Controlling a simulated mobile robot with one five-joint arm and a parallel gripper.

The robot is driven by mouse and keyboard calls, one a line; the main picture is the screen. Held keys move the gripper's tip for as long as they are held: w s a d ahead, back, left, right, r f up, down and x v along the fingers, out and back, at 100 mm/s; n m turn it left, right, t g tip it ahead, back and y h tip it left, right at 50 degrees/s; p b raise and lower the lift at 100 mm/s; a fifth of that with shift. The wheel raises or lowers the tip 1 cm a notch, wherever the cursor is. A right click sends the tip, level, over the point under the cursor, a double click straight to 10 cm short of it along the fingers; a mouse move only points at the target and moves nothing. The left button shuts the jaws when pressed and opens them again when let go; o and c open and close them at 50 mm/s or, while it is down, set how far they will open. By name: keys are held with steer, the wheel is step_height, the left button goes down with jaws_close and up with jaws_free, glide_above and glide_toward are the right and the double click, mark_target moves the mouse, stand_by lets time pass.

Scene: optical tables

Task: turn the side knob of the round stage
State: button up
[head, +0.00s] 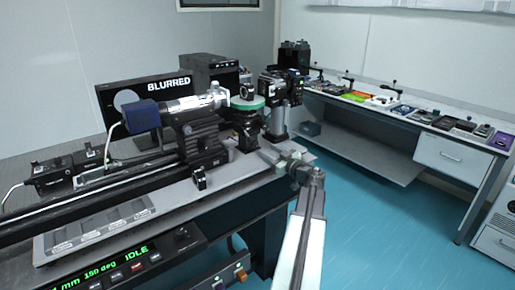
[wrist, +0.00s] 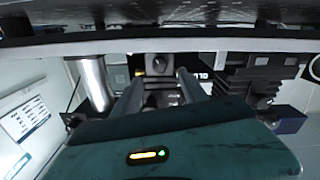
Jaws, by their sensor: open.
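The round stage (head: 247,103) has a green rim and stands on a dark mount on the optical table in the head view. Its side knob cannot be made out clearly there. My gripper (head: 270,153) is in front of and below the stage, at the table's edge. In the wrist view my gripper (wrist: 160,88) shows two dark fingers spread apart with nothing held. A dark block with a small round face (wrist: 158,63) lies beyond and between the fingertips; I cannot tell whether it is the knob.
A blue and silver camera tube (head: 175,108) on a black mount stands left of the stage. A dark optical unit (head: 280,90) stands close on its right. A screen reading BLURRED (head: 165,88) is behind. Blue floor (head: 370,210) is open at right.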

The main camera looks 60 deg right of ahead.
mark_target(256, 144)
steer(key=x, duration=0.7)
steer(key=shift+w+d, duration=0.2)
steer(key=shift+w, duration=0.1)
steer(key=shift+c, duration=0.2)
jaws_close()
steer(key=shift+n, duration=0.5)
steer(key=shift+o, duration=0.2)
jaws_free()
